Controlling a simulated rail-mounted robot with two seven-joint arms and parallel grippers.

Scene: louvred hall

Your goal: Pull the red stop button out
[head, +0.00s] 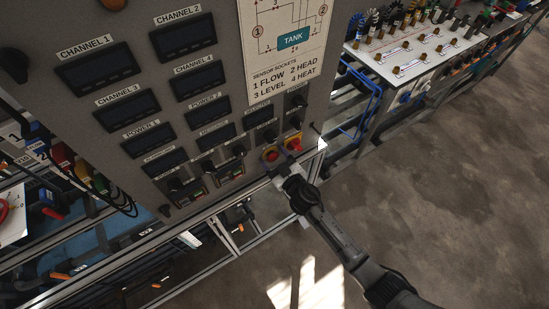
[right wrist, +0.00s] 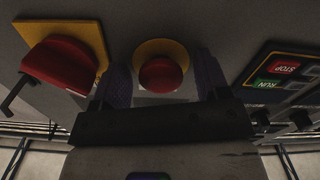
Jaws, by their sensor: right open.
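The red stop button (right wrist: 161,74) is a round red mushroom head on a yellow ring, set in the grey panel. In the head view the red stop button (head: 271,155) sits low on the panel's right part. My right gripper (right wrist: 162,80) is open, with one finger on each side of the button. Whether the fingers touch it I cannot tell. In the head view my right gripper (head: 279,167) is at the panel, just below the button. My left gripper is not in view.
A red rotary switch (right wrist: 62,65) on a yellow plate is close beside the button; it also shows in the head view (head: 294,144). A green RUN and red STOP label plate (right wrist: 282,72) is on the other side. A metal frame rail (head: 235,198) runs below the panel.

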